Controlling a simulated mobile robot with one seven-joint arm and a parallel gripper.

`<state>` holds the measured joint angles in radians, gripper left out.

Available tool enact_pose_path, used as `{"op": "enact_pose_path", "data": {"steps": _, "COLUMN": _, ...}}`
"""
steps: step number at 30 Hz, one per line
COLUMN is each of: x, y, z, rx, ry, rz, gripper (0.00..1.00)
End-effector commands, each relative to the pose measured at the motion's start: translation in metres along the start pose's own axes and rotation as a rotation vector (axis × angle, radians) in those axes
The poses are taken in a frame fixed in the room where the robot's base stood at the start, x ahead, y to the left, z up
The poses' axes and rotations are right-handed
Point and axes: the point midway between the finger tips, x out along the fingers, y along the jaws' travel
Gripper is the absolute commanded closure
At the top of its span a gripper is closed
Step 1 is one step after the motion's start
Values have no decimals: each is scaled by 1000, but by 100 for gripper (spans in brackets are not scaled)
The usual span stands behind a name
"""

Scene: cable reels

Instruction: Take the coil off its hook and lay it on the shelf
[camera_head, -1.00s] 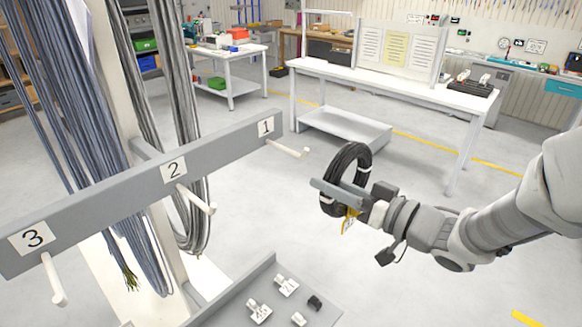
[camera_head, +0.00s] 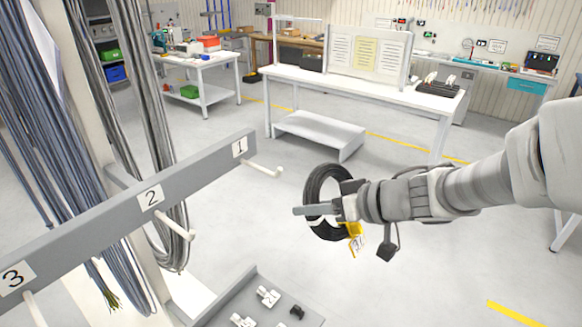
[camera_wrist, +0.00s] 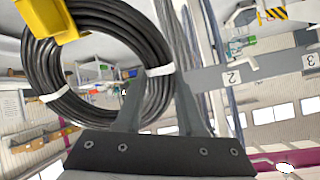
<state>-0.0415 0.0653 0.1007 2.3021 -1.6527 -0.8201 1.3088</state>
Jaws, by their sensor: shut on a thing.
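The coil is a black cable ring (camera_head: 313,188) with a yellow tag (camera_head: 355,230) hanging at its lower right. My gripper (camera_head: 318,210) is shut on the coil and holds it in the air, right of the hook rail and clear of the hooks. In the wrist view the coil (camera_wrist: 40,75) shows with white ties, and my gripper's fingers (camera_wrist: 158,98) close on its side. Hook 1 (camera_head: 265,170), hook 2 (camera_head: 180,222) and hook 3 (camera_head: 35,310) on the rail are empty. The shelf may be the low white board (camera_head: 318,132) under the white table.
The grey numbered rail (camera_head: 110,200) stands at left, with hanging cable bundles (camera_head: 45,150) behind it. A grey tray (camera_head: 235,290) with small parts is below. The white table (camera_head: 350,85) stands at the back. Open floor lies between the coil and the table.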

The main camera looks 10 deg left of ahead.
Motion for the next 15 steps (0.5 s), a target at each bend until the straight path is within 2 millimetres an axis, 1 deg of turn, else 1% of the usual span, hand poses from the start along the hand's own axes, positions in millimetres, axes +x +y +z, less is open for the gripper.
{"op": "enact_pose_path", "data": {"steps": 7, "x": -1, "y": -1, "z": -1, "rx": -4, "ry": -18, "rz": 4, "gripper": 100}}
{"op": "enact_pose_path", "data": {"steps": 15, "x": -5, "y": 0, "z": 1, "rx": -6, "ry": -150, "rz": 51, "gripper": 100}}
